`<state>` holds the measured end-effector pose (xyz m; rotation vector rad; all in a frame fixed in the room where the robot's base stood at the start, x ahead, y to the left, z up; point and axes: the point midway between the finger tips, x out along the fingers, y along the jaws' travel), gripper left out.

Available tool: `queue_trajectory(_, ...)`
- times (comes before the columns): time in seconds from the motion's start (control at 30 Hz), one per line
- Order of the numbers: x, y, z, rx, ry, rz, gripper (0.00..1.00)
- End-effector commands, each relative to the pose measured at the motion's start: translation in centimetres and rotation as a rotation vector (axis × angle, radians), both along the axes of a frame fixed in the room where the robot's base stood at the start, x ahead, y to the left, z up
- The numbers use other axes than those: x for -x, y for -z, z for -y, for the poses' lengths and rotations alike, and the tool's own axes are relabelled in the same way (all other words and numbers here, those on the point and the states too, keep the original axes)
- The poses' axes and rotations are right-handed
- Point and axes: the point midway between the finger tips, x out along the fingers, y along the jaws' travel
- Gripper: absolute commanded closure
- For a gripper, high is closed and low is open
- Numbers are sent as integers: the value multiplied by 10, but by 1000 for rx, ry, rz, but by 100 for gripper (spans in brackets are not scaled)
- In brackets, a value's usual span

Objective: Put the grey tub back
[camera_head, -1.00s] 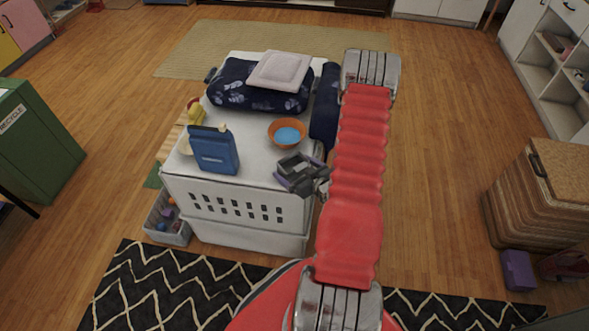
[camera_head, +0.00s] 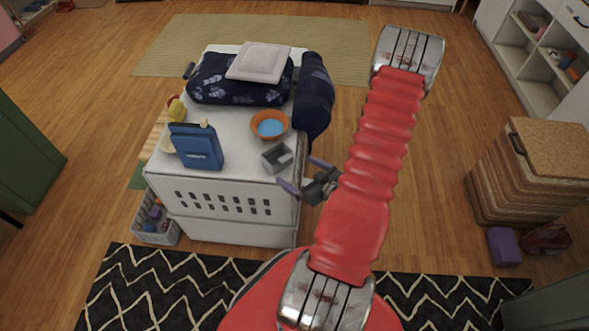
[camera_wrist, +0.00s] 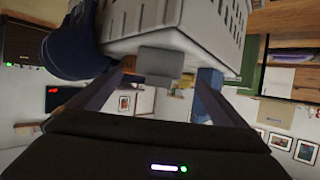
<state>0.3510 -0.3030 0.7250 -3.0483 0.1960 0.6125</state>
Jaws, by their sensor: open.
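The small grey tub (camera_head: 277,158) stands upright near the front right corner of the white slotted box's top (camera_head: 235,160). My gripper (camera_head: 303,175) is open and empty, just off the box's right edge, its two purple-grey fingers pointing toward the tub. A gap shows between fingers and tub in the head view. In the wrist view, which looks upside down, the tub (camera_wrist: 160,62) appears between and beyond the spread fingers, against the white box (camera_wrist: 175,28).
An orange bowl (camera_head: 270,125) with blue inside stands behind the tub. A blue carton (camera_head: 196,147) stands left, a dark blue patterned cushion (camera_head: 238,82) at the back. A dark blue roll (camera_head: 314,95) lies along the right edge. Floor to the right is clear up to the wicker basket (camera_head: 510,180).

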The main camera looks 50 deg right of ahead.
Motion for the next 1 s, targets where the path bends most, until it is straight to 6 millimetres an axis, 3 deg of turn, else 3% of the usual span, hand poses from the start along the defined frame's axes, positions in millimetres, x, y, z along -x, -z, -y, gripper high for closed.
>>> queue_trajectory(0.8,2,-1,0,1,0,0,3)
queue_trajectory(1.0,-6,-6,3,28,-16,-40,3)
